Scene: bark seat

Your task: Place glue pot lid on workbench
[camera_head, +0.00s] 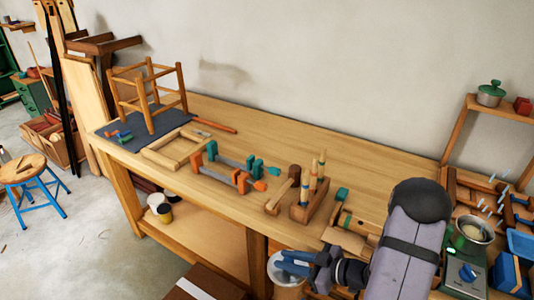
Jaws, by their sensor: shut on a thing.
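My gripper (297,263) has blue fingers pointing left, in front of the workbench's front edge at lower middle. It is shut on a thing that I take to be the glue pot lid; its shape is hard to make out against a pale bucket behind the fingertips. The glue pot (474,232) is a steel pot, open at the top, on a green heater at the right. The wooden workbench (300,130) runs across the middle, with its top behind and above my gripper.
A stool frame (150,95) is on a dark mat at the left. The back middle is clear. A green-lidded pot (489,93) is on a shelf.

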